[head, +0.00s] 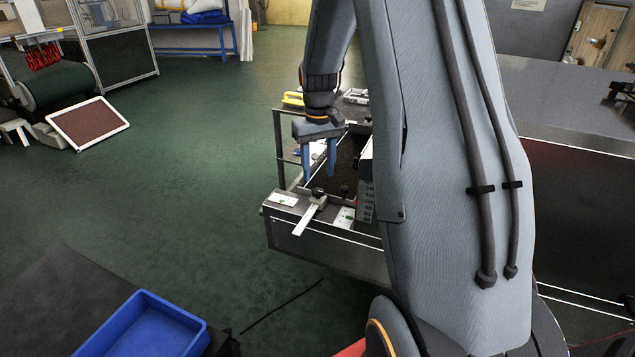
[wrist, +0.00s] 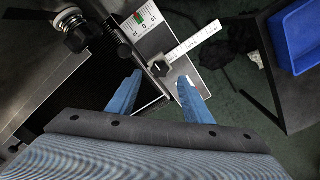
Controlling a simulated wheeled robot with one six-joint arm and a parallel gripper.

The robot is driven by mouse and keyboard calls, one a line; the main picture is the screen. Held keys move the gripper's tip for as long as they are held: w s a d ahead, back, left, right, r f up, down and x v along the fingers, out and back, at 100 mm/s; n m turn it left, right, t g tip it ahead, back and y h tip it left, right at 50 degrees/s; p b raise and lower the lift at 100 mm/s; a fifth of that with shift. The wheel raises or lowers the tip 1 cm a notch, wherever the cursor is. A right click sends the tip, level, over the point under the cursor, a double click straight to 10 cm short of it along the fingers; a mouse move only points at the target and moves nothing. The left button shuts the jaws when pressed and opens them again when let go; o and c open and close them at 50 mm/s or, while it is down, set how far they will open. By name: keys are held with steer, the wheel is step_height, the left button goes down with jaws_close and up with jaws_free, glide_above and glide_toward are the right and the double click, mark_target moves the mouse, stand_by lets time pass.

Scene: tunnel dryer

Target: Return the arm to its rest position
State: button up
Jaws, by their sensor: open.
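My gripper (head: 319,160) hangs pointing down over the near end of the dryer's conveyor, with its blue fingers apart and nothing between them. In the wrist view my gripper (wrist: 158,95) shows both blue fingertips spread. A guide bracket with a white scale bar (head: 305,219) and a dark knob sits on the conveyor's end, just below and in front of the fingers. The same scale bar (wrist: 196,42) shows beyond the fingertips in the wrist view. My arm is bent and covers part of the conveyor and the dryer behind it.
The dark conveyor belt (head: 346,160) runs beneath the gripper. A blue bin (head: 150,325) stands on a dark table at the lower left; its corner also shows in the wrist view (wrist: 300,35). A framed screen (head: 88,123) leans at far left. The green floor between is mostly clear.

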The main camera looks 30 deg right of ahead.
steer(key=shift+r, duration=0.9)
steer(key=s+a+n, duration=0.1)
steer(key=s+a, duration=1.6)
steer(key=s, duration=0.5)
steer(key=shift+a+f+t, duration=0.35)
steer(key=shift+t, duration=0.05)
